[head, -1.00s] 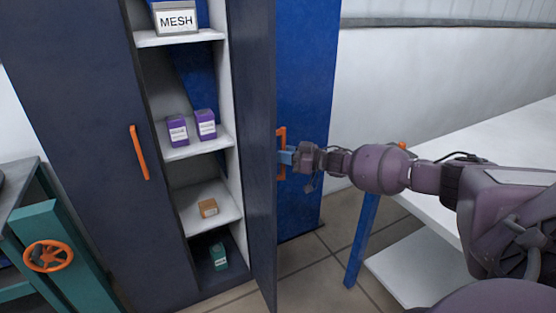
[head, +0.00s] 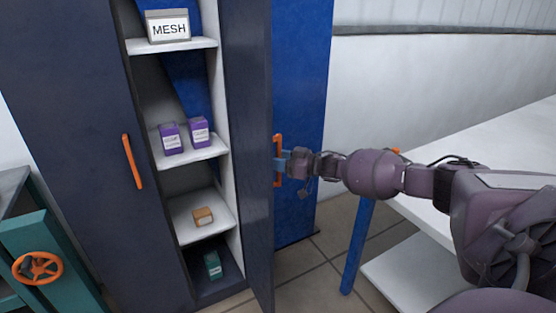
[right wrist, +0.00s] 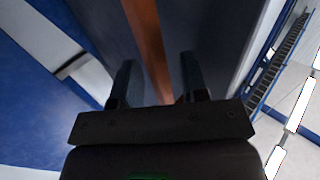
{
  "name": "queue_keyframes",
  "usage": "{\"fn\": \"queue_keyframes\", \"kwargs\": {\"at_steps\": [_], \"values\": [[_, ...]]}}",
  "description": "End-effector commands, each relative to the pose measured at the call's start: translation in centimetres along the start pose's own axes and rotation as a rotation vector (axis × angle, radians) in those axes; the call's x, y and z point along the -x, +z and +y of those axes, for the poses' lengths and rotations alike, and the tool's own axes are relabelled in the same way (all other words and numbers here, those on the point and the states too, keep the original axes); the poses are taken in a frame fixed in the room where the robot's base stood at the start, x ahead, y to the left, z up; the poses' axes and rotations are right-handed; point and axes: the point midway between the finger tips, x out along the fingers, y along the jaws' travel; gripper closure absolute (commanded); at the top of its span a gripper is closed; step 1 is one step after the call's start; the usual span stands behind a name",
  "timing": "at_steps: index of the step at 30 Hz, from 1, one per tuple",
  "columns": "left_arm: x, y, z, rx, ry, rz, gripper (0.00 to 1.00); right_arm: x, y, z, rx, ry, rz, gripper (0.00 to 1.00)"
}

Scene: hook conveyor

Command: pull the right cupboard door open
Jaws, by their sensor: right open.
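The right cupboard door (head: 247,140) stands swung wide open, seen nearly edge-on in the head view. Its orange handle (head: 277,160) is on the face turned to the right. My right gripper (head: 283,164) is at this handle from the right. In the right wrist view the gripper (right wrist: 155,80) is open, with its two dark fingers on either side of the orange handle (right wrist: 147,40). Whether a finger touches the handle cannot be told. The left cupboard door (head: 80,150) is shut, with its own orange handle (head: 132,162). My left gripper is not in view.
Cupboard shelves hold a MESH box (head: 168,26), purple boxes (head: 171,138), an orange-brown box (head: 203,216) and a green box (head: 212,265). A white table (head: 480,140) stands at right. A teal frame with an orange wheel (head: 38,268) is at lower left.

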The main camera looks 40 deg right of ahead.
Motion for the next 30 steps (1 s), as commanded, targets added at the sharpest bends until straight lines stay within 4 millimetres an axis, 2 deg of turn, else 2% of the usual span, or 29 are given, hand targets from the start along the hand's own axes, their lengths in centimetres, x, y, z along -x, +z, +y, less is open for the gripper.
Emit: {"fn": "queue_keyframes", "kwargs": {"at_steps": [5, 18, 24, 30], "values": [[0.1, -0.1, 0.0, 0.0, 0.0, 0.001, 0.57, 1.7, 0.1, 0.0, 0.0, 0.0, -0.003, 0.6], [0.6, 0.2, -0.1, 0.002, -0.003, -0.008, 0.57, 8.8, 0.0, 0.0, 0.0, -0.001, -0.001, 0.6], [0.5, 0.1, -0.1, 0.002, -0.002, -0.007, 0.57, 10.2, -0.1, 0.0, 0.0, -0.001, 0.003, 0.6], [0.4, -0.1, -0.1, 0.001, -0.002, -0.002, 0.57, 10.5, -0.1, 0.0, 0.0, -0.002, 0.003, 0.6]]}}
